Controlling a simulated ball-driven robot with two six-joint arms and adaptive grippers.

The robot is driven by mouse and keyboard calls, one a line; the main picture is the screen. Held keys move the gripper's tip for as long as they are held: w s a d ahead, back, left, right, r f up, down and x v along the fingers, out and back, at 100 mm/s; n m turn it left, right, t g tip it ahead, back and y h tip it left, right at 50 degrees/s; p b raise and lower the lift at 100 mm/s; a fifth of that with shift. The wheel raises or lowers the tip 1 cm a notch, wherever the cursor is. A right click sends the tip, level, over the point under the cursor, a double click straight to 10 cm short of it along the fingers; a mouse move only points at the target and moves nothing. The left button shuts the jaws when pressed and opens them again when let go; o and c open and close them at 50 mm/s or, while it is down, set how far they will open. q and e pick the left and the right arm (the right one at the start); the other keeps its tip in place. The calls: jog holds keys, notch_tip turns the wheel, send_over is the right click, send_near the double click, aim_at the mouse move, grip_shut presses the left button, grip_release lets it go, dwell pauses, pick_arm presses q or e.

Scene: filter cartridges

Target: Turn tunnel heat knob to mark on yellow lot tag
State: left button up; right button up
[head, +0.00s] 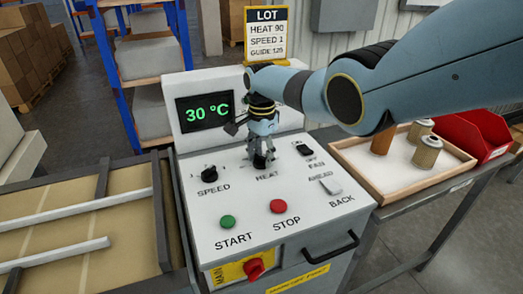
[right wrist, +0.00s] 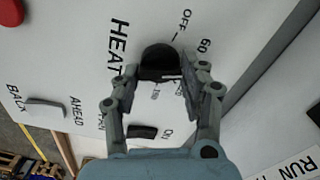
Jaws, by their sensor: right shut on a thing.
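The lot tag (head: 267,33) stands above the panel with a yellow frame and reads HEAT 90, SPEED 1, GUIDE 125. My right gripper (head: 262,162) reaches down to the white control panel (head: 240,205) just above the HEAT label and mostly hides the knob there. In the right wrist view its fingers (right wrist: 163,80) are shut on the black heat knob (right wrist: 160,58). A white pointer line shows on the knob's near side; OFF and 60 are readable beside it, other marks are partly covered. The display (head: 205,111) reads 30 °C. My left gripper is not in view.
The panel also has a speed knob (head: 209,174), a fan switch (head: 305,148), an AHEAD/BACK switch (head: 330,186), a green START button (head: 228,222) and a red STOP button (head: 278,206). A wooden tray (head: 352,160) with cartridges and a red bin (head: 470,135) stand at right.

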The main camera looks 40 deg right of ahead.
aim_at(262, 156)
jog(key=shift+d+r+m+p, duration=0.1)
jog(key=shift+m+p, duration=0.35)
jog(key=shift+m, duration=1.55)
jog(key=o, duration=1.2)
jog(key=shift+c, duration=0.2)
notch_tip(262, 156, up, 12)
